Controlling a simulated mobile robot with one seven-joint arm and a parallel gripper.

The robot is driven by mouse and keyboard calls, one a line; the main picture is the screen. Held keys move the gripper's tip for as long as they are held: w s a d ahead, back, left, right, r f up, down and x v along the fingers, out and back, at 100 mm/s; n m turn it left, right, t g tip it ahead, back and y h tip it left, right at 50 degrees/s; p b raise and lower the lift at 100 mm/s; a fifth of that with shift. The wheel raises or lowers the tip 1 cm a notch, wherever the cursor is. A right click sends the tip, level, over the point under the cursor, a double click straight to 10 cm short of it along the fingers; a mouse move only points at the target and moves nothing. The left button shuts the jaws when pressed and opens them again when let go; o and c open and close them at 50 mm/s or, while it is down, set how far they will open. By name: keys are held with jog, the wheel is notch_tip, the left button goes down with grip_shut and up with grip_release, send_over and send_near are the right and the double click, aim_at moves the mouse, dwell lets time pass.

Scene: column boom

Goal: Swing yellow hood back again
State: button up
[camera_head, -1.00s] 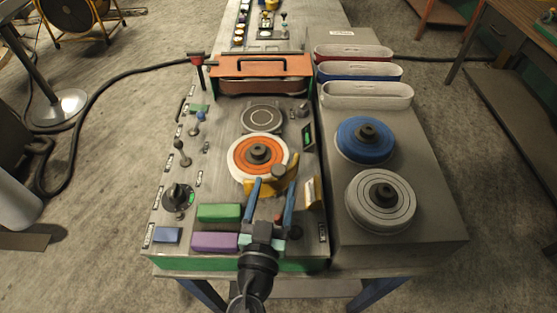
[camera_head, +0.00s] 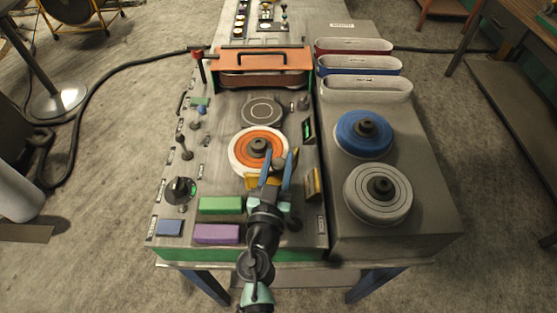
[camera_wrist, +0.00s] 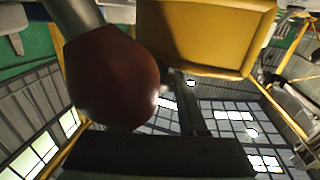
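The yellow hood (camera_head: 262,182) is at the near edge of the orange-and-white disc (camera_head: 244,146) on the left console. My gripper and wrist hide most of it. A dark grey knob (camera_head: 279,163) shows between my two blue fingers. My gripper (camera_head: 279,152) is over the hood, with its fingertips apart, pointing away toward the disc. I cannot tell whether the fingers touch the hood or knob. In the wrist view, a yellow boxy part (camera_wrist: 205,35), seemingly the hood, is close at the top. A dark red rounded knob (camera_wrist: 110,80) is at the left.
A green block (camera_head: 220,205) and a purple block (camera_head: 216,234) lie left of my wrist. A small yellow plate (camera_head: 313,184) stands to the right. An orange cover with a black handle (camera_head: 262,60) is at the back. Blue (camera_head: 364,138) and grey (camera_head: 378,196) discs lie on the right bench.

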grip_shut()
dwell(1.0)
